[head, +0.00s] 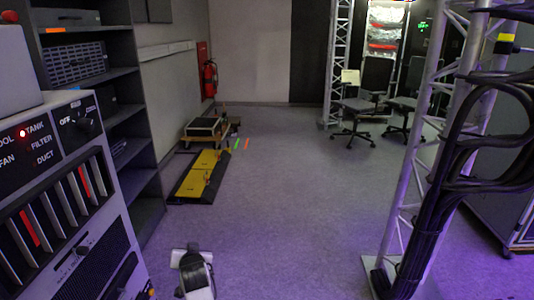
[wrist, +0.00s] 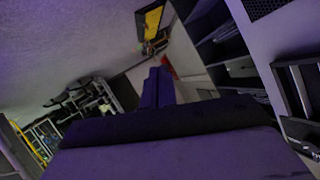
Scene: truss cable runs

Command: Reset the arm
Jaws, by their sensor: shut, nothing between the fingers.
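My gripper (wrist: 158,88) shows in the wrist view as two dark fingers lying together, pointing up the picture. It is shut, with nothing seen between the fingers. The broad dark body of the gripper fills the lower part of that view. In the head view, a white and black part of my arm (head: 194,274) stands at the bottom, left of centre, above the floor. I cannot make out the fingers in the head view. Nothing touches the gripper in the wrist view.
A control panel cabinet (head: 75,200) stands close at left, before dark shelves (head: 110,77). A yellow and black ramp (head: 200,176) lies on the floor beyond. A truss (head: 415,150) with black cables (head: 455,165) stands at right. Office chairs (head: 366,98) stand farther back. The middle floor is clear.

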